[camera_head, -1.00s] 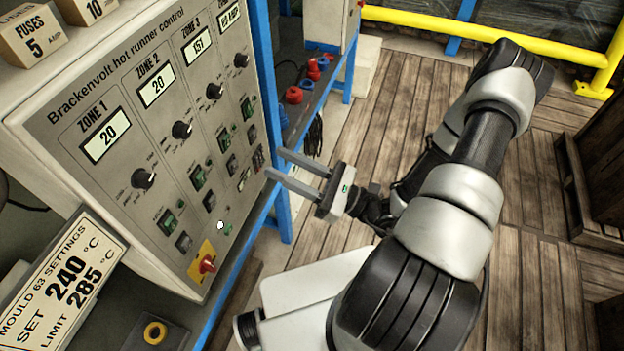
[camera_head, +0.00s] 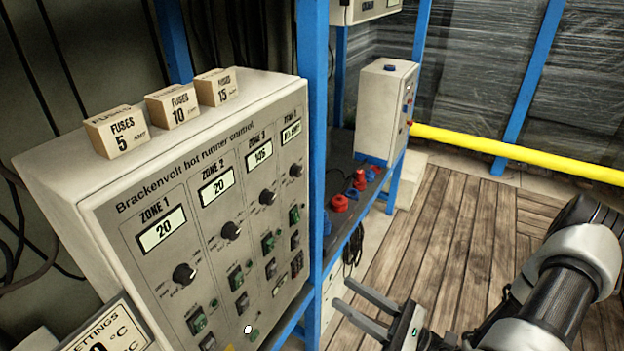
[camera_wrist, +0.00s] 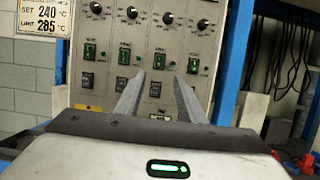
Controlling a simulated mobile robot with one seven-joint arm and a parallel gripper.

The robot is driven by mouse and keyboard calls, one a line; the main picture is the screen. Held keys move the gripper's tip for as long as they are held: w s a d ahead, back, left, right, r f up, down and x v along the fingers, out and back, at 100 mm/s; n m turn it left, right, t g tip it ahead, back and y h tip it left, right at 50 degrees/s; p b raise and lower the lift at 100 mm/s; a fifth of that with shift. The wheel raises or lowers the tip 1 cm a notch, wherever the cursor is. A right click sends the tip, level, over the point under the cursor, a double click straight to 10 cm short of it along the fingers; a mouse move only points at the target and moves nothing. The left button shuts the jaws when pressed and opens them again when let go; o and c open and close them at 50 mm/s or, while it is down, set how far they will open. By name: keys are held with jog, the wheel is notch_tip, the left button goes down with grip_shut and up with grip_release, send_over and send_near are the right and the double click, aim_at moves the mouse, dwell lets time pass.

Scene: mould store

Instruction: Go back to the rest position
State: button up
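My gripper (camera_head: 342,292) is at the lower right of the control panel in the head view. Its two fingers are parallel and apart, with nothing between them. In the wrist view the open fingers (camera_wrist: 158,84) point towards the panel's switches, and a gap from the panel cannot be measured there. The Brackenvolt hot runner control box (camera_head: 190,205) has four zones with displays, knobs and switches. Zones 1 and 2 read 20; the other displays are too small to read surely. My arm extends off the right edge in the head view.
Fuse boxes (camera_head: 118,133) stand on top of the control box. A blue post (camera_head: 312,130) rises beside it. A grey box (camera_head: 384,110) and red and blue fittings (camera_head: 340,202) sit on the bench behind. A yellow rail (camera_head: 520,155) crosses the back right. Plank floor (camera_head: 450,235) is clear.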

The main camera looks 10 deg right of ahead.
jog(key=s+a+r+n+g+h, duration=0.2)
jog(key=s+a+r+n+g, duration=0.15)
jog(key=n+g, duration=0.5)
jog(key=s+a+r+n+g+h, duration=0.1)
jog(key=s+a+r+n+g, duration=0.25)
jog(key=n+g, duration=0.45)
jog(key=d+r+n+t+h+p, duration=0.2)
jog(key=d+r+n+t+h, duration=0.1)
jog(key=r+h, duration=0.4)
jog(key=d+r+n+t+h+p, duration=0.3)
jog(key=r+n+t+h, duration=0.2)
jog(key=r, duration=0.9)
jog(key=shift+w+d+n+t+h, duration=0.15)
jog(key=shift+w+n+t+h, duration=0.3)
jog(key=shift+h, duration=0.65)
jog(key=shift+s+r, duration=0.1)
